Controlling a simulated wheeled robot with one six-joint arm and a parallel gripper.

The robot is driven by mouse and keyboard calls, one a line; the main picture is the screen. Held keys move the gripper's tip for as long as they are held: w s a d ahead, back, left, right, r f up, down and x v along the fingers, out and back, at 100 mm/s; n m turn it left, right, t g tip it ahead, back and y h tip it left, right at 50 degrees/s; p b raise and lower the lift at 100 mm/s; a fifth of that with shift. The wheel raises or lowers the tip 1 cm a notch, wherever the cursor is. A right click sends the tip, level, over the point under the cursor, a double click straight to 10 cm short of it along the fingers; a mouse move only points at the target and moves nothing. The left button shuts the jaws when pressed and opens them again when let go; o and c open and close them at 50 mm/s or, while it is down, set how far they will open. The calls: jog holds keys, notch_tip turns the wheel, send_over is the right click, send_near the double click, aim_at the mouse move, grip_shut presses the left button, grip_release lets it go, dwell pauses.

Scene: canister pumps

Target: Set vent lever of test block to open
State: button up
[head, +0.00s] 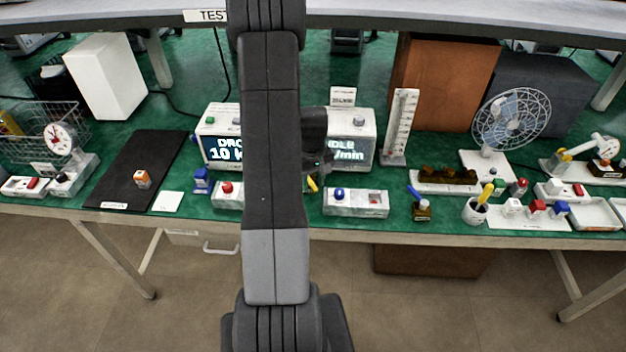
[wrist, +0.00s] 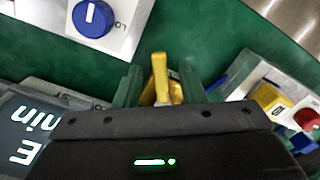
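A yellow lever (wrist: 160,78) stands on a brass-coloured body (wrist: 174,93) in the wrist view, between the two green fingers of my gripper (wrist: 159,88). A gap shows on either side of the lever, so the fingers look open around it. The lever tip (head: 313,184) also shows in the head view, just below my gripper (head: 317,168) in front of the central pump. My gripper and arm hide most of the brass body. I cannot read a label that names it as the test block, or any vent markings.
A white box with a blue knob (wrist: 93,18) is close beside my gripper. Another white box with yellow and red buttons (wrist: 307,117) is on its other side. The pump (head: 222,130) stands behind. A brass block with a blue lever (head: 421,209) stands further right.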

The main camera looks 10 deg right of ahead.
jog(key=shift+f, duration=0.1)
grip_shut()
jog(key=shift+a, duration=0.1)
dwell(0.3)
jog(key=m+b, duration=0.1)
jog(key=a+m+b, duration=0.1)
jog(key=shift+a+f+m, duration=0.1)
jog(key=shift+f+m, duration=0.05)
jog(key=shift+m, duration=0.25)
jog(key=a+m+b, duration=0.1)
jog(key=m, duration=0.1)
jog(key=shift+a+m+b, duration=0.15)
jog(key=shift+m+b, duration=0.15)
jog(key=shift+b, duration=0.1)
jog(key=m, duration=0.1)
jog(key=a+m+b, duration=0.1)
jog(key=m, duration=0.1)
jog(key=shift+w+a, duration=0.25)
jog(key=shift+w, duration=0.05)
jog(key=shift+w+a+m+b, duration=0.25)
jog(key=shift+a+m+b, duration=0.1)
jog(key=shift+m, duration=0.55)
jog(key=shift+w+a+m+b, duration=0.2)
jog(key=shift+w+m+b, duration=0.1)
jog(key=shift+m, duration=0.6)
jog(key=shift+r, duration=0.2)
